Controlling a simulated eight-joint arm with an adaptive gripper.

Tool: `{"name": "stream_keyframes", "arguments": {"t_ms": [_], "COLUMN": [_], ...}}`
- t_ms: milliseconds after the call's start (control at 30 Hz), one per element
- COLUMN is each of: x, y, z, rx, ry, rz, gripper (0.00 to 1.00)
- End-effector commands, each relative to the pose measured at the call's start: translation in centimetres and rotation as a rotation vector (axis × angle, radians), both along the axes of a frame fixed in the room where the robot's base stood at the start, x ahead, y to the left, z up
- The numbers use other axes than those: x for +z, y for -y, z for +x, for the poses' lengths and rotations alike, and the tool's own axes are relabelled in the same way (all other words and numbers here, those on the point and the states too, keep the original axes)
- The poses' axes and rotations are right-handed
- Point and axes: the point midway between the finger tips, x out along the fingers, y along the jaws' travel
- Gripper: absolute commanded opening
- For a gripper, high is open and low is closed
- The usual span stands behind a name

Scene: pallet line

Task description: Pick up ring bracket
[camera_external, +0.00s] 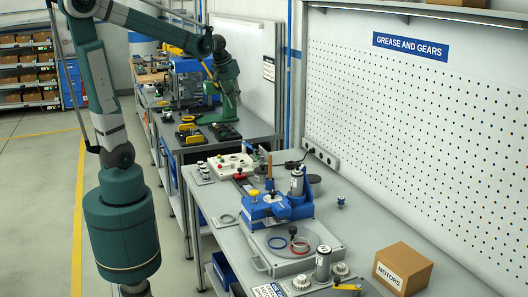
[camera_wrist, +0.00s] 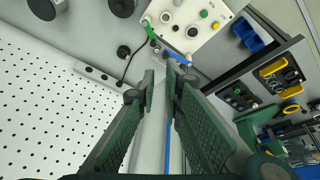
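I cannot tell for certain which part is the ring bracket. A flat grey ring (camera_external: 227,219) lies on the near bench left of the blue fixture (camera_external: 278,207). A thin dark ring (camera_external: 277,242) and a reddish ring (camera_external: 300,246) lie on the grey plate (camera_external: 310,262) in front of that fixture. None of these rings is clear in the wrist view. My gripper (camera_wrist: 162,86) has two green textured fingers with a gap between the tips, and nothing shows between them. In the external view its fingers cannot be made out clearly; my arm reaches away toward the back.
A white control box (camera_external: 232,166) with buttons stands behind the fixture, and it fills the top of the wrist view (camera_wrist: 190,30). A pegboard wall (camera_external: 420,110) borders the bench. A cardboard box (camera_external: 402,268) and a silver motor (camera_external: 323,262) stand at the front right.

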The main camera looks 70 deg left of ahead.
Motion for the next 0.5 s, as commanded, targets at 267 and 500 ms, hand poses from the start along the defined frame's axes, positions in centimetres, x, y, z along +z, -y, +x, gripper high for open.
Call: {"name": "stream_keyframes", "arguments": {"t_ms": [267, 500], "x": [-1.2, -2.8], "y": [-6.9, -13.0], "z": [2.1, 3.2], "rx": [0.122, 0.225], "ry": [-0.037, -0.067], "rz": [-0.034, -0.063], "gripper": [0.10, 0.10]}}
